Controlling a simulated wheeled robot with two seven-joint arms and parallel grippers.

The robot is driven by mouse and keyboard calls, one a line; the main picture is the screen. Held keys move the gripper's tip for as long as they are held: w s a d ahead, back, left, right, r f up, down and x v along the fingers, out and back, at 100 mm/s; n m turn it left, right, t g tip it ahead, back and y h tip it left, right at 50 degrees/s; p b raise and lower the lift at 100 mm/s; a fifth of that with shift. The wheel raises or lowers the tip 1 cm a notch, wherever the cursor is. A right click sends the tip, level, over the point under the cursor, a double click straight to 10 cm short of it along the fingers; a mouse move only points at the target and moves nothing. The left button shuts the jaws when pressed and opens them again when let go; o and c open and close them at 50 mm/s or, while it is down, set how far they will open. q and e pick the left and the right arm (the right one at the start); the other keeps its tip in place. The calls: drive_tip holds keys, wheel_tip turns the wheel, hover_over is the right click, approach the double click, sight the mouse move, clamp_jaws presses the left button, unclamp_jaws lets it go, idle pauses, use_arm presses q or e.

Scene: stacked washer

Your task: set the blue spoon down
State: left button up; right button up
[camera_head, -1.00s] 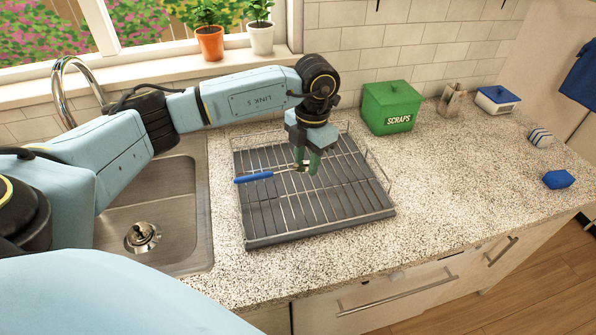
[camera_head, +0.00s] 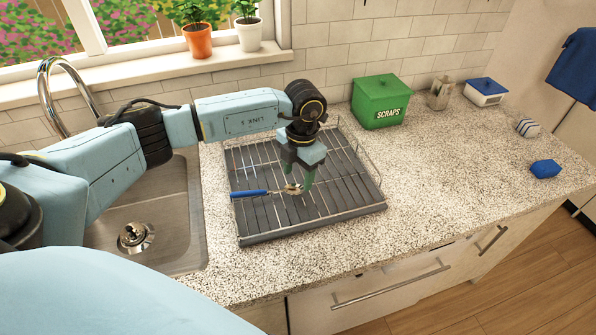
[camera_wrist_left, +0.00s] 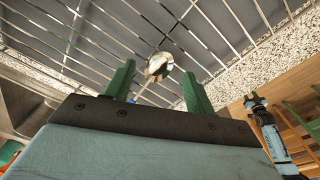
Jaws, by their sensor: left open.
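The blue spoon (camera_head: 250,193) lies on the wire dish rack (camera_head: 345,212), or very close above it; I cannot tell full contact. Its blue handle points left and its metal bowl (camera_head: 293,188) is at my left gripper. My left gripper (camera_head: 299,184) points down over the rack with its green fingers apart.
The sink (camera_head: 165,225) is left of the rack. A green scraps bin (camera_head: 380,103) stands behind it to the right. A blue sponge-like block (camera_head: 545,169) and a striped block (camera_head: 527,128) lie far right. The counter (camera_head: 450,185) right of the rack is clear.

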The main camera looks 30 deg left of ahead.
use_arm(q)
drive_tip(key=shift+r, duration=0.1)
wheel_tip(320, 180, up, 12)
drive_tip(key=shift+w+d+b, duration=0.25)
drive_tip(key=shift+w+b, duration=0.15)
